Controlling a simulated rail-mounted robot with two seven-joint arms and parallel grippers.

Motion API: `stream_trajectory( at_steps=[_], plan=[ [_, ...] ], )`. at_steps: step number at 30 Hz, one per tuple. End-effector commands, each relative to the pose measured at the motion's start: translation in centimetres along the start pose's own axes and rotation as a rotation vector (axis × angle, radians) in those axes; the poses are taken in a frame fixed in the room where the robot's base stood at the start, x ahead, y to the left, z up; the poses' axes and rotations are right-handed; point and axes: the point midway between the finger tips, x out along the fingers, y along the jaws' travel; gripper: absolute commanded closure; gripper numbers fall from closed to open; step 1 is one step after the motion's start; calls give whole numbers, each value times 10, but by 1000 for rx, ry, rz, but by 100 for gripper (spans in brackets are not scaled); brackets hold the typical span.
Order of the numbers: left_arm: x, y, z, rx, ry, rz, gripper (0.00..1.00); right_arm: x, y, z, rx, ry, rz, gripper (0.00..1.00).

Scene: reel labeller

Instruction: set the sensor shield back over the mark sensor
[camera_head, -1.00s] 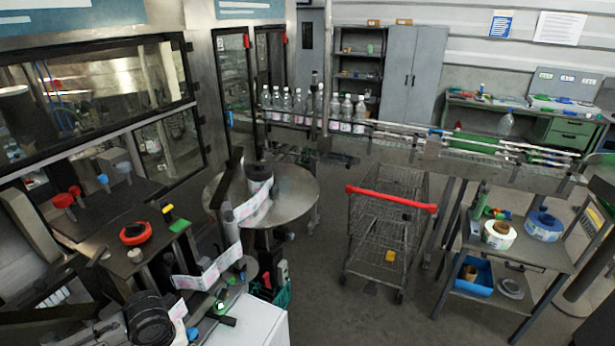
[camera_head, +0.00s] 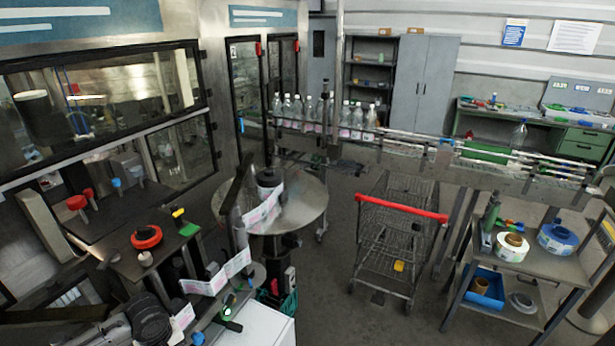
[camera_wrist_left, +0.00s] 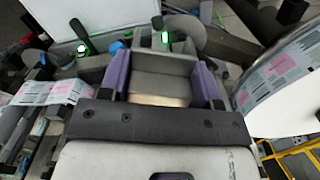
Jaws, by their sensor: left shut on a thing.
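In the left wrist view, my left gripper (camera_wrist_left: 162,62) has its two purple fingers shut on a plain grey block-like piece, which looks like the sensor shield (camera_wrist_left: 160,84). Just beyond the fingertips a small part with a green light (camera_wrist_left: 165,38) shows, which looks like the mark sensor; the held piece is apart from it or over its near side, I cannot tell which. In the head view the green light (camera_head: 227,311) is low at left of centre, beside my dark left wrist. The fingers are not clear there. My right gripper is not in view.
A label web (camera_head: 205,285) runs close beside the sensor area. A white cabinet (camera_head: 262,325) and round steel table (camera_head: 305,205) are near. A cart (camera_head: 395,245) stands on open floor.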

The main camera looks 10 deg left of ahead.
Motion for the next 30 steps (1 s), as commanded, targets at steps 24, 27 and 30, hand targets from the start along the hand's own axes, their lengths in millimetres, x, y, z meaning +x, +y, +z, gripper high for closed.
stream_trajectory(
  at_steps=[24,27,30],
  plan=[
    [31,-12,-45,-196,0,0,71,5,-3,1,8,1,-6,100],
    [35,-13,-50,-220,0,0,71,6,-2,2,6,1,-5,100],
    [38,-14,-55,-243,0,0,71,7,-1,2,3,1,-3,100]
  ],
)
